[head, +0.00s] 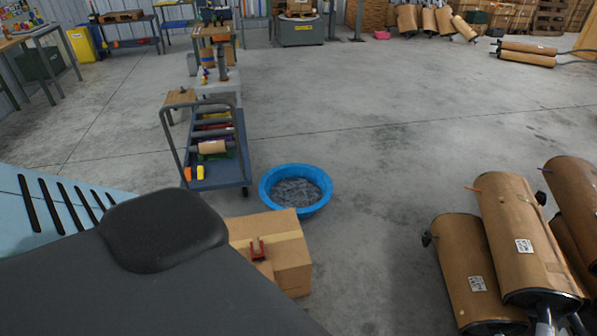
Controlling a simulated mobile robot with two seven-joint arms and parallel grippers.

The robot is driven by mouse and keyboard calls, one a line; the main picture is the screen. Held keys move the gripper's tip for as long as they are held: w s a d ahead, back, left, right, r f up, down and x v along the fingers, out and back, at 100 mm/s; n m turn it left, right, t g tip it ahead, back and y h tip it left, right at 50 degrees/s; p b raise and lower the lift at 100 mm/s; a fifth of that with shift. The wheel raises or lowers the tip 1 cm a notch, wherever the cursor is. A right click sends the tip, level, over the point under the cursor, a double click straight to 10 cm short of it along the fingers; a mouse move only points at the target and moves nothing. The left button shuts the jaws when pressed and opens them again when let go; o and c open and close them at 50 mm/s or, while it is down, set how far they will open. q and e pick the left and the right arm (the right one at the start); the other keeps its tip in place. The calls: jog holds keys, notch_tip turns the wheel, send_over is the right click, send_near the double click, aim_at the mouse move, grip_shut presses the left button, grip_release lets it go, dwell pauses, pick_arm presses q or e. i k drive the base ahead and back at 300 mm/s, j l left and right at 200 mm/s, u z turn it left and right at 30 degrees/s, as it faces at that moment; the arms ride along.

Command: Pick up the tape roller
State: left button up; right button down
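A small red tool that looks like the tape roller (258,251) sits on top of a cardboard box (291,256) on the floor, below the middle of the head view. It is small in the picture, so its exact shape and tape are hard to make out. A lighter tape strip runs across the box top. The box's left part is hidden behind a large dark grey shape in the foreground. Neither of my grippers shows in the head view.
A blue tub (268,188) with dark contents stands behind the box. A blue cart (222,181) holding tools and a brown roll is left of it. Several brown-wrapped mufflers (525,232) are at the right. Open concrete floor (390,170) lies between.

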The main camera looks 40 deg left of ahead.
aim_at(257, 252)
jog(key=i+l+u, duration=0.15)
jog(key=i, duration=0.25)
jog(key=i+u, duration=0.15)
jog(key=i, duration=0.25)
jog(key=i+l+u, duration=0.15)
jog(key=i+u, duration=0.4)
jog(key=i+l+u, duration=0.15)
jog(key=u, duration=0.25)
jog(key=i+l+u, duration=0.4)
jog(key=i+u, duration=0.2)
jog(key=u, duration=0.2)
jog(key=i+l+u, duration=0.15)
jog(key=u, duration=0.2)
jog(key=i+l+u, duration=0.15)
jog(key=u, duration=0.25)
jog(key=i+l+u, duration=0.2)
jog(key=u, duration=0.25)
jog(key=i+l+u, duration=0.1)
jog(key=l+u, duration=0.4)
jog(key=i+l+u, duration=0.15)
jog(key=l+u, duration=0.2)
jog(key=l, duration=0.1)
